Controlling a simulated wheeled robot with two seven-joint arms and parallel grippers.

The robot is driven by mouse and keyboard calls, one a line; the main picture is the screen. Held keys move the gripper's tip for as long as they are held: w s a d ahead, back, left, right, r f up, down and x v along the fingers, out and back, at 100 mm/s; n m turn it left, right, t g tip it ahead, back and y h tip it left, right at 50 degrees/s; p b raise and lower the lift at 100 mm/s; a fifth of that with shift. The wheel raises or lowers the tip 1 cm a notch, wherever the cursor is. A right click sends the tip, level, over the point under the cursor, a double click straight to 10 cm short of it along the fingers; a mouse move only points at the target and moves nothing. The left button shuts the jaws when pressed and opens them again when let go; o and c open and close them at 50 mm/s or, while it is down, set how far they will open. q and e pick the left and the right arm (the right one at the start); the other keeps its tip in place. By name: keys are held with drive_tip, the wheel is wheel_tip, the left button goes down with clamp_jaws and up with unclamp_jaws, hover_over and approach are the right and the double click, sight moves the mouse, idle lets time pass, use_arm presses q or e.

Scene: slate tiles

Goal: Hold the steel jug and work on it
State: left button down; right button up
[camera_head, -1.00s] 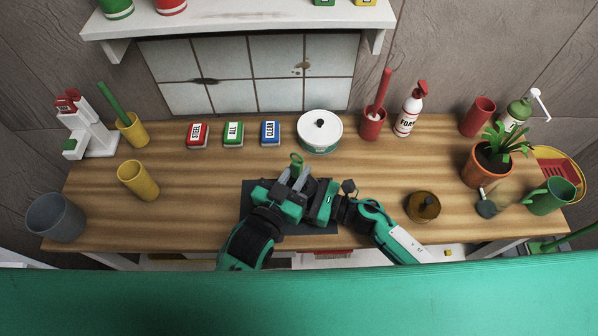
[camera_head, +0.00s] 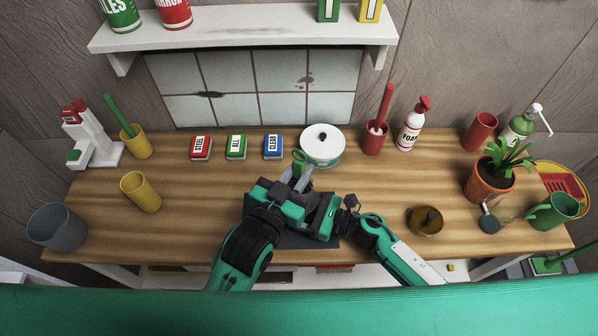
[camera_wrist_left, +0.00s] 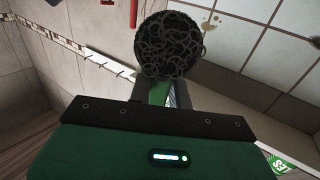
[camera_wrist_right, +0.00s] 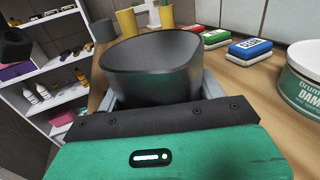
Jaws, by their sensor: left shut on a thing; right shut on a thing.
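In the right wrist view, the dark, shiny steel jug (camera_wrist_right: 150,72) sits between the jaws of my right gripper, its wide mouth in sight. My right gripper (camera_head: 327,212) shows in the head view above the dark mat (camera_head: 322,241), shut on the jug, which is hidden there. My left gripper (camera_head: 296,180) is close beside it, slightly left and farther back. In the left wrist view it is shut on the green handle (camera_wrist_left: 160,93) of a dark curly wire scourer (camera_wrist_left: 169,45). I cannot tell whether the scourer touches the jug.
Red, green and blue labelled blocks (camera_head: 236,147) and a white tub (camera_head: 322,140) stand behind the grippers. A brown glass pot (camera_head: 425,221) and a potted plant (camera_head: 490,180) are at right. Yellow cups (camera_head: 141,191) and a grey bin (camera_head: 57,228) are at left.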

drive_tip(key=o, duration=1.2)
drive_tip(key=v, duration=1.2)
drive_tip(key=shift+s+f, duration=0.1)
drive_tip(key=shift+f, duration=0.05)
